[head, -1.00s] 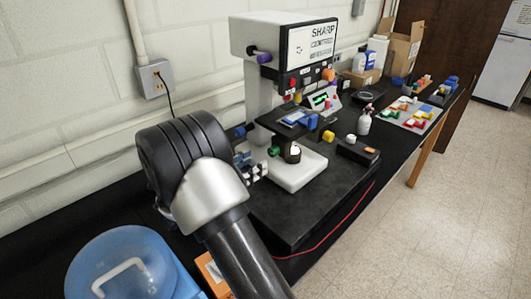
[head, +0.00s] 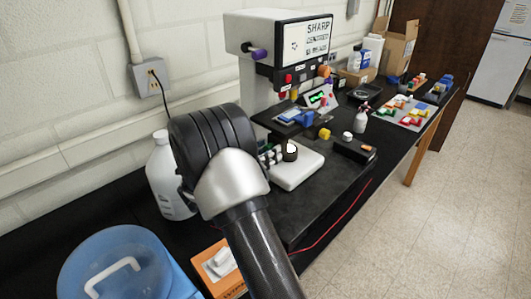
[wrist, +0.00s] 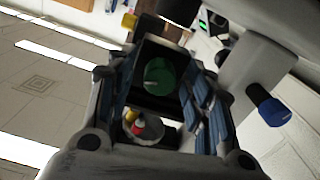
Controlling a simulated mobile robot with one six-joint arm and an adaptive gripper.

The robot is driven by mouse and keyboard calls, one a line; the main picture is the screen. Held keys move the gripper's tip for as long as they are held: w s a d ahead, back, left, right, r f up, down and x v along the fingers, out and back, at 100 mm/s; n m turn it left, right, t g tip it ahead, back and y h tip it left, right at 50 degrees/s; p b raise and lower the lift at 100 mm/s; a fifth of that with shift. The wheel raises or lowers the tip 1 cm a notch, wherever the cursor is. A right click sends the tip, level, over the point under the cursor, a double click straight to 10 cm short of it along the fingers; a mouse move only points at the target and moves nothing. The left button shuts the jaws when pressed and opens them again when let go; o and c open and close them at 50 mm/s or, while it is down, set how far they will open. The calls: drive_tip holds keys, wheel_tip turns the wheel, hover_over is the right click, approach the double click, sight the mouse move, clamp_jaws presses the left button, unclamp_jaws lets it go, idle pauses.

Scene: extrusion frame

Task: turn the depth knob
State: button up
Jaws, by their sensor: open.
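In the wrist view a round green knob (wrist: 160,76) shows between the two blue-padded fingers of my gripper (wrist: 165,88). The fingers are spread, with one on each side of it; I cannot tell whether either touches. No label shows which knob is the depth knob. A blue knob (wrist: 272,113) sticks out at the right, outside the fingers. In the head view the white machine (head: 256,80) has a purple knob (head: 258,54) high on its side and an orange knob (head: 324,71) on its front. My wrist hides most of my gripper and the machine's lower left there.
A white jug (head: 162,180), a blue-lidded bucket (head: 85,270) and an orange box (head: 213,262) stand near my arm. A spray bottle (head: 361,118) and a black box (head: 354,149) are right of the machine. A red cable (head: 335,228) runs along the bench's front edge.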

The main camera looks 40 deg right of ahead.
drive_tip(key=c, duration=1.1)
drive_tip(key=shift+n+p, duration=0.8)
drive_tip(key=shift+p, duration=0.45)
drive_tip(key=shift+f, duration=0.1)
drive_tip(key=o, duration=0.8)
drive_tip(key=shift+o, duration=1.3)
drive_tip(key=shift+a, duration=0.25)
drive_tip(key=shift+o, duration=0.2)
drive_tip(key=a, duration=0.7)
drive_tip(key=shift+s, duration=0.3)
